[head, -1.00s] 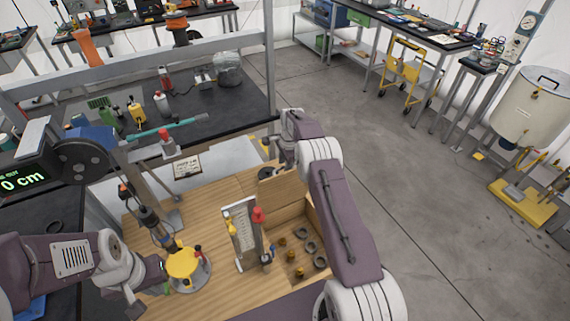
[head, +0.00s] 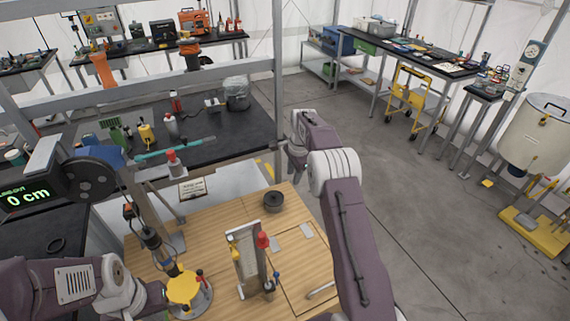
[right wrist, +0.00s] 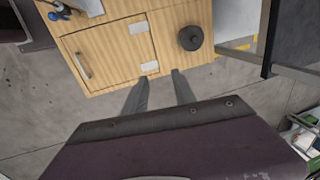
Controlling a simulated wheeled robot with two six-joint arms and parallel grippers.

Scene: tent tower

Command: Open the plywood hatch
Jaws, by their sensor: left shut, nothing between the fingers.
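The plywood hatch (head: 295,262) lies flat and closed in the wooden bench top, with two pale hinges and a metal handle (head: 321,290) at its near side. In the right wrist view the hatch (right wrist: 108,50), its handle (right wrist: 83,66) and both hinges show clearly. My left gripper (head: 145,301) is shut and empty, beside a yellow disc (head: 183,288) on a grey base.
A dark round weight (head: 274,202) sits on the bench behind the hatch. An upright panel (head: 246,262) with red and yellow knobs stands left of the hatch. A black-topped bench (head: 215,150) and metal frame are behind.

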